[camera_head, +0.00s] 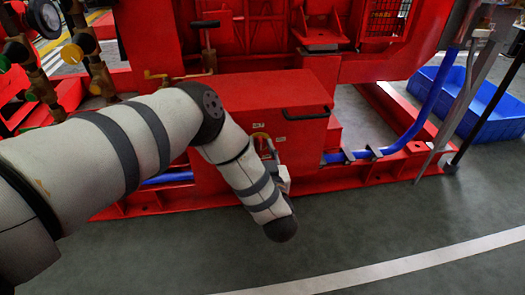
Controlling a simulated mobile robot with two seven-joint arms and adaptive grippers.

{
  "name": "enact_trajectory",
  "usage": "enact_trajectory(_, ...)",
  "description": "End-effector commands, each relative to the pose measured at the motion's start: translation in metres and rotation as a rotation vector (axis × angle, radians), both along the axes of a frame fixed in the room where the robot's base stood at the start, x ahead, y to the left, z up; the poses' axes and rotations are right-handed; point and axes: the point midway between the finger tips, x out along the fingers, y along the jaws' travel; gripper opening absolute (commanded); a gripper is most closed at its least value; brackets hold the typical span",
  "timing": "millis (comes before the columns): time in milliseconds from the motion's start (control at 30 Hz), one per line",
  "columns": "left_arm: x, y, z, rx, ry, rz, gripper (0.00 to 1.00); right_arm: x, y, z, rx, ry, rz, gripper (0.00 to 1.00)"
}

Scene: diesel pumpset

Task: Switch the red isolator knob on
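My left arm comes in from the left, bends down and hangs in front of a red box (290,95) on the pumpset's base. My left gripper (265,145) shows only in part beyond the forearm, close to the front face of the box. It is small and partly covered, so I cannot tell whether its fingers are open or shut, or whether they touch anything. I cannot make out the red isolator knob; the arm covers part of the box front. My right gripper is not in view.
A black handle (306,114) sticks out from the box front. A blue hose (425,110) runs along the red base rail (375,172) at the right. A blue crate (495,115) stands on the floor beyond. Gauges and valves (72,54) are at upper left. The front floor is clear.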

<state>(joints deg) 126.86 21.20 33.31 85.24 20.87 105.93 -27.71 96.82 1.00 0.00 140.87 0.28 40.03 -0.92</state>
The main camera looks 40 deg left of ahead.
Motion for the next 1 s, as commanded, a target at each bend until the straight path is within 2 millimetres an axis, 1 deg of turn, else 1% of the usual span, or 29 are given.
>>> enact_trajectory(100,0.0,0.0,0.0,0.0,0.0,0.0,0.3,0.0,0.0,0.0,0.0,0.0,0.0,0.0)
enact_trajectory(133,0.0,0.0,0.0,0.0,0.0,0.0,0.25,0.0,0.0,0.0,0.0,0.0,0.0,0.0)
enact_trajectory(233,0.0,0.0,0.0,0.0,0.0,0.0,0.03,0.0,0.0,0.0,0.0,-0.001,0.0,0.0)
enact_trajectory(267,0.0,0.0,0.0,0.0,0.0,0.0,0.0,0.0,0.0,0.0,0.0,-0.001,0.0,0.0)
enact_trajectory(667,0.0,-0.002,0.001,0.023,0.025,-0.002,0.0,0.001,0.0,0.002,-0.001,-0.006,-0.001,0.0)
enact_trajectory(833,0.001,-0.003,0.002,0.081,0.093,-0.003,0.0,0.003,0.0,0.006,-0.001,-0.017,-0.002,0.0)
enact_trajectory(1000,0.003,-0.004,0.002,0.174,0.201,-0.003,0.0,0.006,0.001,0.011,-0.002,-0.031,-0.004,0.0)
